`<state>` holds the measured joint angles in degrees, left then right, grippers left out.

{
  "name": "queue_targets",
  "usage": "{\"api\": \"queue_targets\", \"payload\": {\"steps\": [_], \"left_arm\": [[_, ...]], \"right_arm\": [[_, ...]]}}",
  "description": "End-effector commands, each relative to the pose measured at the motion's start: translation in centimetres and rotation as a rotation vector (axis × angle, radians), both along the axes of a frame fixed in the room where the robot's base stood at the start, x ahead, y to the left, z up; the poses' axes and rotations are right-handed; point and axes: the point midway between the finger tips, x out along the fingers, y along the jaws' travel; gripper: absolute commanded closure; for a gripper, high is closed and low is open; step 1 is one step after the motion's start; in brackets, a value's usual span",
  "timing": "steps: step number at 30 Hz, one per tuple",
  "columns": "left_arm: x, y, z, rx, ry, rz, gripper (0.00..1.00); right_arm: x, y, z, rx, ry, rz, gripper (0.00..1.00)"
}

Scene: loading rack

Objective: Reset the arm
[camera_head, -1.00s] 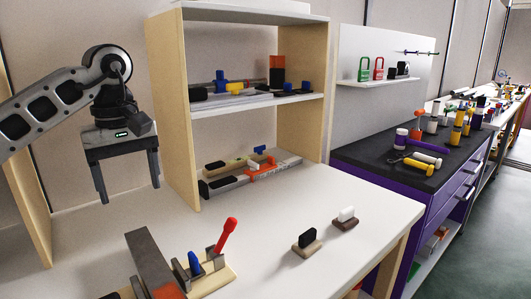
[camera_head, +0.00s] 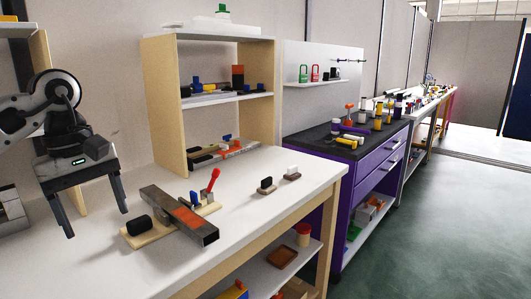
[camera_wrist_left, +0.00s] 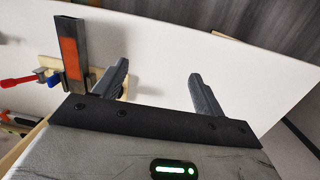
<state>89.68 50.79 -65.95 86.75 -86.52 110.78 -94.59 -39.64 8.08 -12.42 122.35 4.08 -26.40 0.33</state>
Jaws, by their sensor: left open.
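My left gripper (camera_head: 96,222) is in the left of the head view, raised near the white table (camera_head: 130,275). Its two fingers point down, spread apart with nothing between them. In the left wrist view the open fingers (camera_wrist_left: 160,85) point toward the white tabletop. A grey metal bar with an orange patch (camera_head: 182,215) lies across a wooden fixture (camera_head: 150,236) on the table, to the right of the gripper and apart from it. The bar also shows at the upper left of the wrist view (camera_wrist_left: 72,55). My right gripper does not show.
A wooden shelf unit (camera_head: 160,95) with tools stands at the back of the table. Two small blocks (camera_head: 267,186) (camera_head: 292,174) lie near its right end. A purple cabinet (camera_head: 360,190) with tools on top stands farther right. Green floor is open at the right.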

Motion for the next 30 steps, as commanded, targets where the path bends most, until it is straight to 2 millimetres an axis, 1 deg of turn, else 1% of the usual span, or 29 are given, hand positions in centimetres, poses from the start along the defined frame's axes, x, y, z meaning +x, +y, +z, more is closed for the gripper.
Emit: {"api": "queue_targets", "payload": {"steps": [1, 5, 8, 11, 13, 14, 15, 17, 18, 20, 21, 23, 24, 26, 27, 28, 29, 30], "left_arm": [[0.0, -1.4, -1.2, -0.038, 0.014, -0.006, 0.29], [-0.1, -4.9, -3.3, -0.151, 0.042, -0.002, 0.29], [-0.6, -8.1, -4.9, -0.259, 0.079, 0.011, 0.29], [-1.5, -12.0, -6.6, -0.402, 0.142, 0.041, 0.29], [-2.6, -15.5, -7.8, -0.532, 0.214, 0.081, 0.29], [-3.3, -17.2, -8.3, -0.602, 0.260, 0.109, 0.29], [-4.3, -19.7, -8.7, -0.707, 0.333, 0.154, 0.29], [-5.9, -23.1, -8.7, -0.876, 0.469, 0.250, 0.29], [-6.7, -25.1, -8.4, -0.986, 0.572, 0.327, 0.29], [-7.7, -27.4, -7.7, -1.138, 0.744, 0.460, 0.29], [-8.0, -28.4, -7.0, -1.232, 0.867, 0.557, 0.29], [-8.0, -29.3, -6.3, -1.360, 1.064, 0.718, 0.29], [-7.8, -29.4, -6.0, -1.434, 1.204, 0.834, 0.29], [-7.0, -29.0, -5.9, -1.530, 1.425, 1.019, 0.29], [-6.4, -28.4, -6.4, -1.581, 1.577, 1.150, 0.29], [-5.9, -27.9, -6.9, -1.613, 1.694, 1.248, 0.29], [-5.5, -27.1, -7.7, -1.639, 1.812, 1.352, 0.29], [-4.9, -26.1, -9.0, -1.664, 1.974, 1.492, 0.29]], "right_arm": [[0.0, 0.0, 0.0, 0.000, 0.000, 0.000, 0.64], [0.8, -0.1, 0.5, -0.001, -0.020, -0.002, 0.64], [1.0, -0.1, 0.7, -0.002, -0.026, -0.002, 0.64], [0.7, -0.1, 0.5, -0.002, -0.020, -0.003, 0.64], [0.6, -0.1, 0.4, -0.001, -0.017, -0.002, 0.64], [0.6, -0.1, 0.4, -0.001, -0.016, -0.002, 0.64], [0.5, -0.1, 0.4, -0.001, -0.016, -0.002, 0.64], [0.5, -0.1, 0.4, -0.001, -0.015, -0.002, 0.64], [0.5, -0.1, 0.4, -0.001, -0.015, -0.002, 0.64], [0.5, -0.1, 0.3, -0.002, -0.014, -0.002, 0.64], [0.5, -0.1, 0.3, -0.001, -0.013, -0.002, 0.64], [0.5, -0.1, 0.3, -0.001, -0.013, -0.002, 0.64], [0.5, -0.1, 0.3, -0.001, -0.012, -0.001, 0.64], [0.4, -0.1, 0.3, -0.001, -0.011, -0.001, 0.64], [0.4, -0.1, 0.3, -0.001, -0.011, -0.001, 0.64], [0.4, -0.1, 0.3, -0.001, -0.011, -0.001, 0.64], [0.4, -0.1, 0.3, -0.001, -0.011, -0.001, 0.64], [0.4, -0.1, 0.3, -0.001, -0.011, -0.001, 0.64]]}}
